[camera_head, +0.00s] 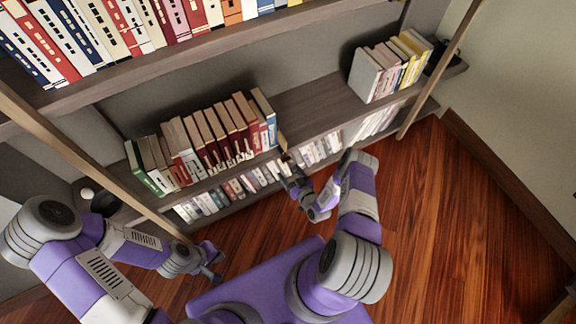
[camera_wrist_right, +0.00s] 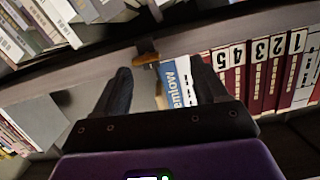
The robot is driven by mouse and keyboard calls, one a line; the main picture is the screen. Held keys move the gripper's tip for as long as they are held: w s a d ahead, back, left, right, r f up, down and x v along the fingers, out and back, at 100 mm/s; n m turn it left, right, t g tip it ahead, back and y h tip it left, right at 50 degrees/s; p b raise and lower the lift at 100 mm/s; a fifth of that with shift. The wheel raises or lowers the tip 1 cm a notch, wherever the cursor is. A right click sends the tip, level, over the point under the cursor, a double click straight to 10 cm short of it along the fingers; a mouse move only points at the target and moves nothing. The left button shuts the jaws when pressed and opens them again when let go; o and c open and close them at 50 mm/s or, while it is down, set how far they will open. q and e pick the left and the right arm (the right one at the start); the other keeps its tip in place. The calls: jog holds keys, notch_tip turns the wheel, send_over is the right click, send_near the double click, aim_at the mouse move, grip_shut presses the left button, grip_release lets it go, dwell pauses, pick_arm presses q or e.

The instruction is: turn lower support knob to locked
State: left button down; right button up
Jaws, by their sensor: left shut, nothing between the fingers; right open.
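A small tan wooden piece, which looks like the support knob (camera_head: 283,141), sits at the front edge of the middle shelf, at the right end of a row of books. In the right wrist view the knob (camera_wrist_right: 147,59) shows as a tan bar on a dark mount at the shelf edge. My right gripper (camera_head: 289,160) is open, its fingers pointing at the shelf edge with the knob just beyond and between them, apparently not gripped. Its setting cannot be read. My left gripper (camera_head: 215,279) is shut and empty, low at the left, away from the shelf.
Numbered dark red books (camera_wrist_right: 262,75) and a blue-and-white book (camera_wrist_right: 178,85) stand close to my right fingers. Slanted wooden poles (camera_head: 80,160) cross in front of the shelves. The wooden floor (camera_head: 450,220) at the right is clear.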

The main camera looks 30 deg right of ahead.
aim_at(287, 161)
jog(key=w+b, duration=0.1)
jog(key=w, duration=0.1)
jog(key=w+d+t+b, duration=0.2)
jog(key=w, duration=0.1)
jog(key=shift+w+f+n+h, duration=0.3)
jog(key=shift+w+f, duration=0.05)
jog(key=shift+c, duration=0.4)
jog(key=c, duration=1)
